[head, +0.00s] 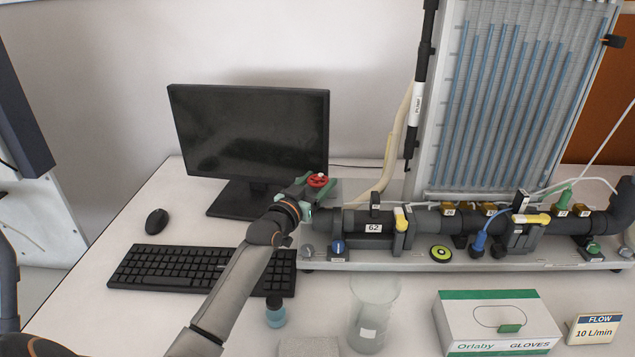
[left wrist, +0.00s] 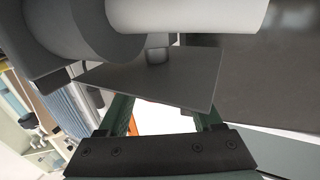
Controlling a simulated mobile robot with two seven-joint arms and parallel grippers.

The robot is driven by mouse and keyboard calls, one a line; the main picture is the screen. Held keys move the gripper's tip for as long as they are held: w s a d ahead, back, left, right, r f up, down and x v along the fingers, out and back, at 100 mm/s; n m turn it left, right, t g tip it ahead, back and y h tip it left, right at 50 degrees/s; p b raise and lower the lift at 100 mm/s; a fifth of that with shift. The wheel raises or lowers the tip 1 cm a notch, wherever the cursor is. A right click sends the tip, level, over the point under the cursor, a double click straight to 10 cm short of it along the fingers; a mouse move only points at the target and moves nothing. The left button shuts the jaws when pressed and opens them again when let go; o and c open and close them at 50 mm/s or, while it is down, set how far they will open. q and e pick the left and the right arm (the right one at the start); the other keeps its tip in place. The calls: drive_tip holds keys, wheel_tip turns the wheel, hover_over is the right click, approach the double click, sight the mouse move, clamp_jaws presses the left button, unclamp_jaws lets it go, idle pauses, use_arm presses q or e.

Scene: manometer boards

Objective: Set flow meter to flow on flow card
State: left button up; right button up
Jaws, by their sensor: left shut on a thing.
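The flow card (head: 597,328) stands at the front right and reads "FLOW 10 L/min". A red valve handwheel (head: 317,181) sits at the left end of the black pipe rig (head: 345,220). My left gripper (head: 307,191) is at this handwheel and is shut on it, though the contact is partly hidden. In the left wrist view, its green fingers (left wrist: 165,115) reach under a dark flat plate and a grey round pipe part; the handwheel is not clear there. A slim black and white upright tube (head: 415,105) stands left of the manometer board (head: 510,100); I cannot tell whether it is the flow meter. My right gripper is not in view.
A monitor (head: 250,135), keyboard (head: 190,272) and mouse (head: 157,222) are on the left of the bench. Bare bench lies around the mouse.

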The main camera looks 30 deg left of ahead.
use_arm(q)
drive_tip(key=shift+r, duration=0.35)
drive_tip(key=o, duration=1.4)
drive_tip(key=shift+f, duration=0.25)
drive_tip(key=shift+c, duration=0.2)
drive_tip(key=shift+s+f, duration=0.1)
drive_tip(key=shift+s, duration=0.35)
drive_tip(key=s+d+b, duration=0.1)
drive_tip(key=s, duration=1)
drive_tip(key=shift+s, duration=0.3)
